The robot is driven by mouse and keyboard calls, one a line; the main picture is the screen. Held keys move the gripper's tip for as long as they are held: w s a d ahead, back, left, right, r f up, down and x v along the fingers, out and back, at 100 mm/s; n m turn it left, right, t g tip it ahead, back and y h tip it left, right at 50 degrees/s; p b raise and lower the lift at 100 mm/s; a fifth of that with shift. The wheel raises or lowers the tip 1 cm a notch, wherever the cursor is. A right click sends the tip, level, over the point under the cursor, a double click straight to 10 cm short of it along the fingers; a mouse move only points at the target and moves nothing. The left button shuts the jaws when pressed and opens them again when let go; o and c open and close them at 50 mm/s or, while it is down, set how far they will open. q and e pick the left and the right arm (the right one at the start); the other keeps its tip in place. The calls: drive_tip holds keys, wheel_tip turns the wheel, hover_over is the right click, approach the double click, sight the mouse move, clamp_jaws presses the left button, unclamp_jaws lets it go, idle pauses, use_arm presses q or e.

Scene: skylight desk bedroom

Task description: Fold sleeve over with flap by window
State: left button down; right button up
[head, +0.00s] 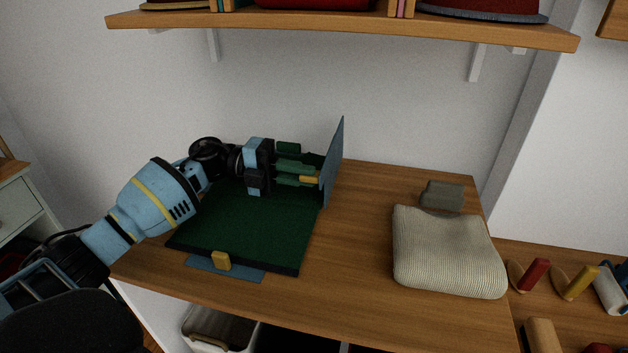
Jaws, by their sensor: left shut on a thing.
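A dark green, fabric-like piece (250,225) lies flat on the wooden desk, covering most of a blue folding board. I cannot make out a separate sleeve. A blue flap (335,160) stands nearly upright at its right edge, with a yellow tab (309,180) on its left face. A second blue flap (250,273) lies flat at the front, with its own yellow tab (221,260). My left gripper (308,167) reaches over the green piece to the upright flap. Its fingers are shut at the yellow tab; their exact contact is partly hidden. My right gripper is out of view.
A folded cream ribbed cloth (448,252) lies right of the board, with a small grey-green block (442,196) behind it. Desk between board and cloth is clear. A shelf (340,32) hangs above. Several coloured items lie on a surface at right.

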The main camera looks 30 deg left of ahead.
use_arm(q)
drive_tip(key=shift+s+a+f+b, duration=0.3)
drive_tip(key=shift+a+f, duration=0.35)
drive_tip(key=shift+a, duration=0.2)
drive_tip(key=shift+a+f, duration=0.1)
drive_tip(key=shift+f, duration=0.05)
drive_tip(key=shift+s+f, duration=0.1)
drive_tip(key=c, duration=1.4)
unclamp_jaws()
drive_tip(key=shift+c, duration=0.2)
drive_tip(key=shift+r, duration=0.25)
drive_tip(key=b+v, duration=0.1)
drive_tip(key=v, duration=0.5)
drive_tip(key=shift+a, duration=0.3)
drive_tip(key=shift+s+a+r+b, duration=0.1)
drive_tip(key=shift+s+a+b, duration=0.1)
drive_tip(key=shift+a+b, duration=0.25)
